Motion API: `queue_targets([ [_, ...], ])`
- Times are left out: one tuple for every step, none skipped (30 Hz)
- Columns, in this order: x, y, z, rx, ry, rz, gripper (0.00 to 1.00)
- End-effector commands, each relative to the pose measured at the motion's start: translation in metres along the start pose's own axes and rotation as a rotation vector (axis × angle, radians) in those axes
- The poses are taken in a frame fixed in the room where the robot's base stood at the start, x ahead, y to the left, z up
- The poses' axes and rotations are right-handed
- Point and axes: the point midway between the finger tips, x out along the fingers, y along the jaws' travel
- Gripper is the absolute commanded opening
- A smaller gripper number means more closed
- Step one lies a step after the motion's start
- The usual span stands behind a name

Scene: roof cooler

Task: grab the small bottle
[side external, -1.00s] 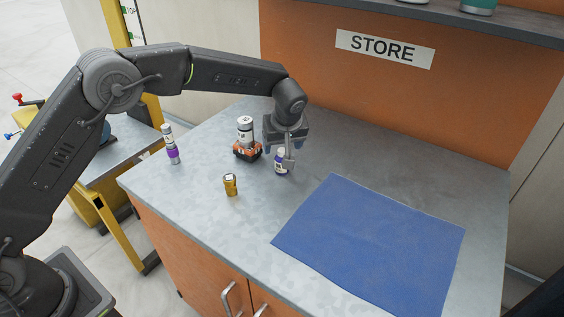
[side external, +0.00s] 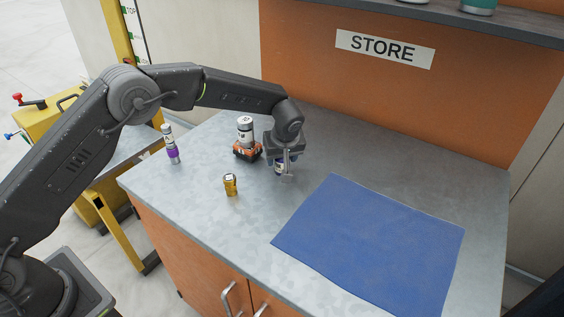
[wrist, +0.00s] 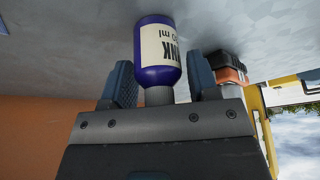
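The small bottle (wrist: 157,50) is dark blue with a cream label reading "INK" and a grey cap. In the side external view the small bottle (side external: 279,169) stands on the grey counter, mostly hidden behind my gripper (side external: 282,163). In the wrist view my gripper (wrist: 160,80) is open, with its blue-grey fingers on either side of the bottle's cap end. Slim gaps show between the fingers and the cap. No firm contact is visible.
A yellow can (side external: 230,185) and a white and purple bottle (side external: 171,146) stand farther left. A blue mat (side external: 370,240) lies clear at right.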

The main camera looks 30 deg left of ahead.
Motion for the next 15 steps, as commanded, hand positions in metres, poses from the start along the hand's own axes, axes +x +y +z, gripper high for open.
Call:
queue_targets([
  [-0.0002,0.0,0.0001,0.0,0.0,0.0,0.49],
  [-0.0002,0.0,0.0001,0.0,0.0,0.0,0.47],
  [-0.0002,0.0,0.0001,0.0,0.0,0.0,0.43],
  [-0.0002,0.0,0.0001,0.0,0.0,0.0,0.4],
  [-0.0002,0.0,0.0001,0.0,0.0,0.0,0.37],
  [-0.0002,0.0,0.0001,0.0,0.0,0.0,0.33],
  [-0.0002,0.0,0.0001,0.0,0.0,0.0,0.3],
  [-0.0002,0.0,0.0001,0.0,0.0,0.0,0.27],
  [-0.0002,0.0,0.0001,0.0,0.0,0.0,0.24],
  [-0.0002,0.0,0.0001,0.0,0.0,0.0,0.21],
  [-0.0002,0.0,0.0001,0.0,0.0,0.0,0.18],
  [-0.0004,0.0001,0.0,0.0,0.0,0.0,0.17],
  [-0.0004,0.0001,0.0,0.0,0.0,0.0,0.17],
  [-0.0004,0.0001,0.0,0.0,0.0,0.0,0.17],
  [-0.0004,0.0001,0.0,0.0,0.0,0.0,0.17],
])
